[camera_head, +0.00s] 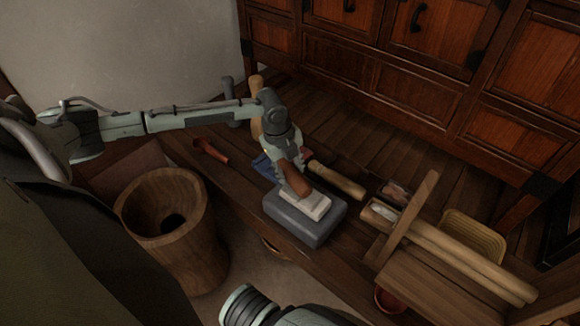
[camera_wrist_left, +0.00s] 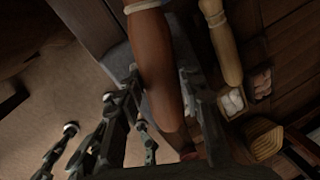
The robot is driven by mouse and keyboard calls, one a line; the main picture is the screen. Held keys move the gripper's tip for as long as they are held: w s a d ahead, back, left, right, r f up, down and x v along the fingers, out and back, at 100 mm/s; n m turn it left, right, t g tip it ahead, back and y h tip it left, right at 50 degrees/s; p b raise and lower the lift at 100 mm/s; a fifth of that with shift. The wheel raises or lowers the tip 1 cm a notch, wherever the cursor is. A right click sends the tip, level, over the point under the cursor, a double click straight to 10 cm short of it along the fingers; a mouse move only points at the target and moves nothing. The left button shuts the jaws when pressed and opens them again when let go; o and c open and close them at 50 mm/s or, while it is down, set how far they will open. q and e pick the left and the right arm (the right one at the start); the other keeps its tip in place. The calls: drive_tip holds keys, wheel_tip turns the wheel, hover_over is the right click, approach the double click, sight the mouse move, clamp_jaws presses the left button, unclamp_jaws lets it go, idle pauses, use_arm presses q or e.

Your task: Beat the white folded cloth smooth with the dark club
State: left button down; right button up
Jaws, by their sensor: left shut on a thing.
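The white folded cloth (camera_head: 315,206) lies on top of a grey block (camera_head: 300,224) in the head view. My left gripper (camera_head: 290,166) is shut on the dark reddish-brown club (camera_head: 298,184), just behind the cloth. The club slants down, and its lower end overlaps the cloth's far part; I cannot tell whether it touches. In the left wrist view the club (camera_wrist_left: 157,65) runs between the fingers of the left gripper (camera_wrist_left: 165,100), with a pale band at its top. The grey block shows partly behind it. My right gripper is not in view.
A pale wooden club (camera_head: 337,181) lies behind the block. A hollow wooden mortar (camera_head: 200,240) stands left. A small brown wooden tool (camera_head: 211,150) lies behind. Right are long poles (camera_head: 460,250), a wooden frame (camera_head: 405,222) and a yellow basket (camera_head: 473,237). A cabinet (camera_head: 430,70) closes the back.

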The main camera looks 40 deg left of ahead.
use_arm(q)
drive_tip(key=shift+r, duration=0.85)
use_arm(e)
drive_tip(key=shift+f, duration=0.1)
use_arm(q)
drive_tip(key=d+r+m, duration=0.1)
drive_tip(key=m, duration=0.1)
drive_tip(key=d+r+m, duration=0.1)
drive_tip(key=d+m, duration=0.1)
drive_tip(key=m, duration=0.1)
drive_tip(key=d+r+m+g+h, duration=0.1)
drive_tip(key=m, duration=0.2)
drive_tip(key=shift+w+d+r, duration=0.1)
drive_tip(key=shift+w+d, duration=0.2)
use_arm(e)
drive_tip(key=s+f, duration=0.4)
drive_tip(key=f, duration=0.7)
use_arm(q)
drive_tip(key=shift+f+b, duration=0.2)
drive_tip(key=shift+b, duration=0.1)
drive_tip(key=shift+f+b, duration=1.5)
drive_tip(key=shift+b, duration=0.2)
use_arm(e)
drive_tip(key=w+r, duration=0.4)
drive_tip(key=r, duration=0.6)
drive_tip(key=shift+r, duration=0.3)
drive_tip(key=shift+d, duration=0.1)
